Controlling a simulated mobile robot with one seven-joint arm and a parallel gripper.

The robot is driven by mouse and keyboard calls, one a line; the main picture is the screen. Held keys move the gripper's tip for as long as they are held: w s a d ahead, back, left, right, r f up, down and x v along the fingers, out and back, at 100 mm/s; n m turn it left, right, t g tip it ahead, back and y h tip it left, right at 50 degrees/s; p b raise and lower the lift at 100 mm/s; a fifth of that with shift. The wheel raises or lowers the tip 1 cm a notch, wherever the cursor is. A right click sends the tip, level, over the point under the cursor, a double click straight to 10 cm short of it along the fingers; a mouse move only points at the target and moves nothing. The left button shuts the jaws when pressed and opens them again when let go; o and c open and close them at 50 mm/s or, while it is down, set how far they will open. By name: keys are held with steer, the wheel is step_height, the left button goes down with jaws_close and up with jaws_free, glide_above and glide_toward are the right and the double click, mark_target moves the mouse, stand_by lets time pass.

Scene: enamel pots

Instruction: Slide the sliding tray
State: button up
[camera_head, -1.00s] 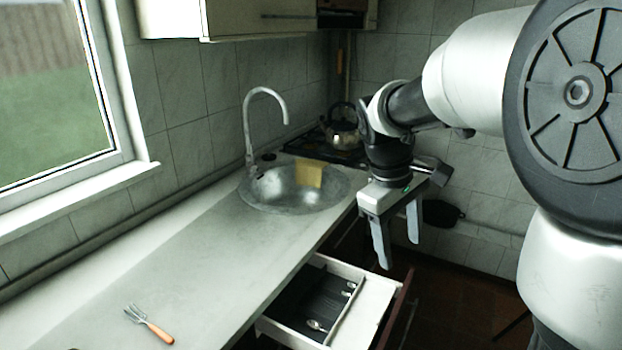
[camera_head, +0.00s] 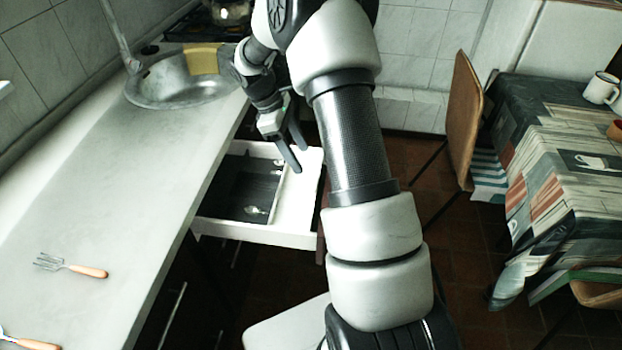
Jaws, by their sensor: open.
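An open white drawer (camera_head: 275,236) sticks out from under the counter in the middle of the view. Inside it, a dark tray section (camera_head: 232,192) on the left holds spoons (camera_head: 254,210). A plain white section (camera_head: 298,200) fills the right side. I cannot tell for certain which section is the sliding tray. My gripper (camera_head: 299,157) is open and empty, pointing down over the drawer's far right part. I cannot tell whether its fingertips touch the white section.
A table (camera_head: 545,120) with a patterned cloth and white mug (camera_head: 601,88) stands right, beside a wooden chair (camera_head: 464,115). Floor shows between.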

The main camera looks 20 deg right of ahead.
steer(key=b, duration=0.1)
glide_above(312, 190)
step_height(312, 190, down, 9)
steer(key=shift+f, duration=0.1)
steer(key=shift+c, duration=0.2)
